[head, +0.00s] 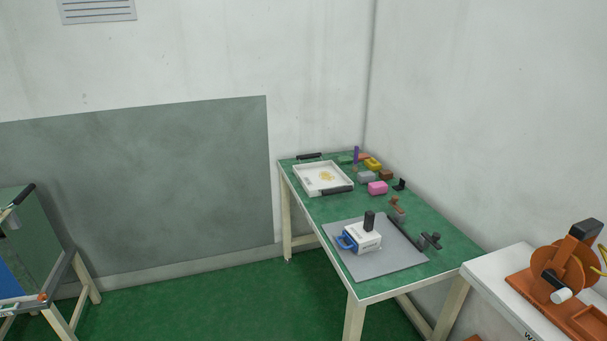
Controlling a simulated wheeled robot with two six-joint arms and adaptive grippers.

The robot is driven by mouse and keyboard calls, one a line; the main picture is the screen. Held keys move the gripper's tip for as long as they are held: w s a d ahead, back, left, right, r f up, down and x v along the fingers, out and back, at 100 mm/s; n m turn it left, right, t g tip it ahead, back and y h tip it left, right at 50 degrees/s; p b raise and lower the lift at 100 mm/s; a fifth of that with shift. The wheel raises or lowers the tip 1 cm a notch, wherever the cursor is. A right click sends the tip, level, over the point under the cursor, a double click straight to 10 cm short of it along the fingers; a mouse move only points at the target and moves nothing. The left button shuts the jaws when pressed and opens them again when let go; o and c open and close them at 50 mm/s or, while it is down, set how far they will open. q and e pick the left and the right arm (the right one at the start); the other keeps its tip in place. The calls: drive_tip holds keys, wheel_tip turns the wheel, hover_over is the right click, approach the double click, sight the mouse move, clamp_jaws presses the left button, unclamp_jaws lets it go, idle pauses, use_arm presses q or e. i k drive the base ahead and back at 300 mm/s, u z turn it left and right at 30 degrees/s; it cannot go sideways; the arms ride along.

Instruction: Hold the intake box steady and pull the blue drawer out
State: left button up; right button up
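The intake box is a small white box (368,241) with dark lettering on its side. It stands on a grey mat (372,267) at the near end of the green table. A black upright grip (369,221) rises from its top. The blue drawer (346,241) shows as a blue loop-shaped handle at the box's left side. I cannot tell how far the drawer is in. Neither of my grippers is in view, and nothing is seen touching the box.
A white tray (311,190) with yellow bits lies at the table's far end. Dark clamp-like fittings (429,241) stand right of the mat. An orange machine (567,268) is at right. Green floor lies open left of the table.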

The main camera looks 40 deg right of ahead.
sight(352, 244)
drive_tip(key=z, duration=0.2)
drive_tip(key=i, duration=1)
drive_tip(key=z, duration=1.55)
drive_tip(key=i, duration=0.75)
drive_tip(key=z, duration=0.75)
